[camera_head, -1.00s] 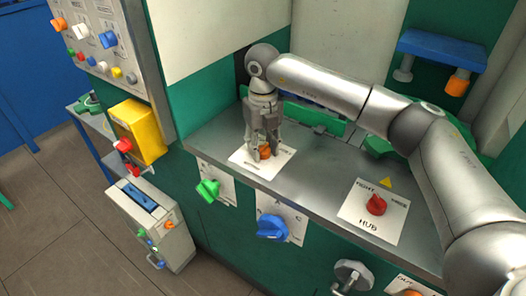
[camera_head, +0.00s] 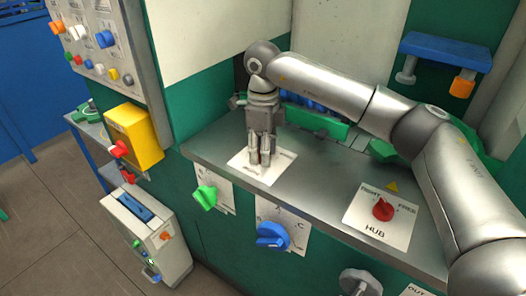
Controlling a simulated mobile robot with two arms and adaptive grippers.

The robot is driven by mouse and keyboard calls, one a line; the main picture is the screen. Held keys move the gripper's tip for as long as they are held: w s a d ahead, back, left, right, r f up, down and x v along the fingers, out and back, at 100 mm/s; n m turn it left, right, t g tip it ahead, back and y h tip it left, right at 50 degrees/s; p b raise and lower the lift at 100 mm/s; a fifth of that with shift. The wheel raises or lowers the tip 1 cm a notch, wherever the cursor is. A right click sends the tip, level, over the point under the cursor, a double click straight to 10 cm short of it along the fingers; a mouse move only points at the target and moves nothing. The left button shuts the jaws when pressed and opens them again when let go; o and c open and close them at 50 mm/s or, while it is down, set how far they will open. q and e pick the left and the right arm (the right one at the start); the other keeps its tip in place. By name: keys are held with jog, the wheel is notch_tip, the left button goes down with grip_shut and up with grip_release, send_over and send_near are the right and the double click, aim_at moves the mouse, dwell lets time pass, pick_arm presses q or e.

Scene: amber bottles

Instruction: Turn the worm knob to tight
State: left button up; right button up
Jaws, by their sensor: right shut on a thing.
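My right gripper (camera_head: 260,154) points straight down at the left part of the grey metal ledge. My left gripper is not in view.
A red knob (camera_head: 383,210) on a plate marked HUB stands farther right on the ledge. Green (camera_head: 205,197) and blue (camera_head: 272,236) knobs stick out of the front panel below. A yellow box (camera_head: 136,137) is at left. My right arm spans above the ledge.

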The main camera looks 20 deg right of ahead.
jog(key=shift+n, duration=0.5)
jog(key=o, duration=1)
jog(key=shift+o, duration=0.2)
notch_tip(320, 180, up, 12)
dwell(0.4)
